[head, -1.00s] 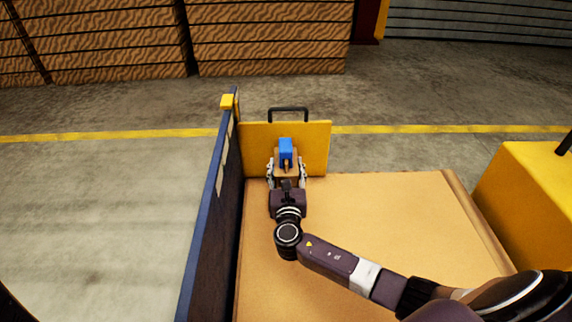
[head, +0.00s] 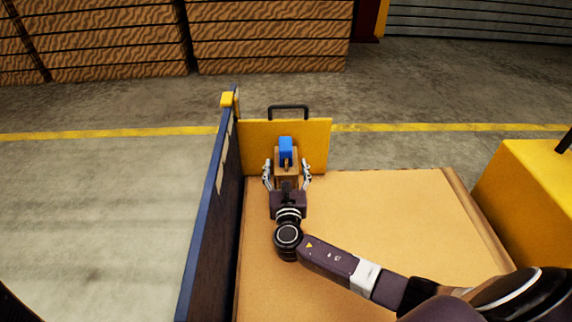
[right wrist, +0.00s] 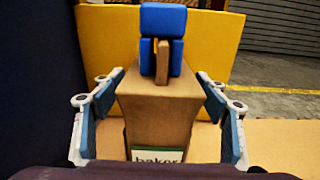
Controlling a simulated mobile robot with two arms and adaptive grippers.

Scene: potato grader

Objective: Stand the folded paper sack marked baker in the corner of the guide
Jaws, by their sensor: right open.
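The folded paper sack (head: 287,180) is brown with a blue piece (head: 286,148) on top. It stands upright on the brown deck, close to the yellow plate (head: 314,145) and a little right of the blue side wall (head: 207,215); these two meet as the guide's corner. In the right wrist view the sack (right wrist: 158,108) shows a label (right wrist: 157,154) reading "baker". My right gripper (head: 287,176) is open around the sack, with a finger on either side and a gap visible on both sides. Whether the sack touches the yellow plate is hidden. My left gripper is not in view.
The brown deck (head: 380,220) is clear to the right of my arm. A yellow block (head: 530,205) stands at the right. A black handle (head: 288,109) rises behind the yellow plate. Stacked wooden crates (head: 265,38) stand far behind.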

